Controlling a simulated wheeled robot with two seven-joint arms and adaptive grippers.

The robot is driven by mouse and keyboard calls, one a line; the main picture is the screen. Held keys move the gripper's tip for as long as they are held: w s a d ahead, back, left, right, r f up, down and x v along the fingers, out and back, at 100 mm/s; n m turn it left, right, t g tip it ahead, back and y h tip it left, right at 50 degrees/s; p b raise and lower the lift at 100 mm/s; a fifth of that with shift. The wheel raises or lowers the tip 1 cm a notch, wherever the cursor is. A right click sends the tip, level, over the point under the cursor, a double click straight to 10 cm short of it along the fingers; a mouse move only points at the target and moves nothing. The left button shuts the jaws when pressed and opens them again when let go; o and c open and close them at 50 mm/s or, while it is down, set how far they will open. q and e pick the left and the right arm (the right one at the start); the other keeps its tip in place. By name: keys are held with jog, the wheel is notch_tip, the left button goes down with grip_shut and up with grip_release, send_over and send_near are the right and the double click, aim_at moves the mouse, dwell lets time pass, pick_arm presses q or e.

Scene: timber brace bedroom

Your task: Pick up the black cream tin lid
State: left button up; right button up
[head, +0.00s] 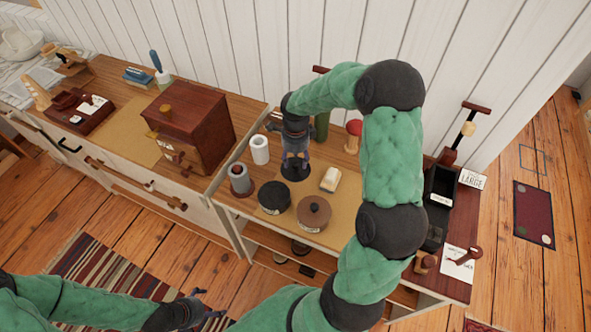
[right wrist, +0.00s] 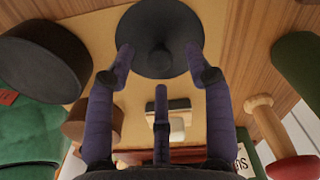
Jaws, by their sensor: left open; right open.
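The black lid (right wrist: 160,18), a dark disc with a small round knob, lies on the tan mat in the right wrist view. In the head view it shows partly as a dark round (head: 296,175) beneath my right gripper (head: 295,162). My right gripper also shows in the right wrist view (right wrist: 159,68), with its purple fingers spread open around the knob side and nothing held. Whether a fingertip touches the lid is unclear. A black round tin (head: 274,197) stands beside it. My left gripper (head: 207,306) is open and empty, low at the front, away from the table.
A brown tin with a knobbed lid (head: 314,213), a cream block (head: 330,179), a white cylinder (head: 260,149) and a grey cylinder (head: 241,180) stand close by. A red-topped peg (head: 353,135) and a green cylinder (head: 321,125) are behind. A wooden box (head: 190,125) stands left.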

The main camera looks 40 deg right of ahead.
notch_tip(320, 180, down, 3)
jog(key=shift+r, duration=0.1)
grip_shut()
jog(key=shift+r, duration=0.1)
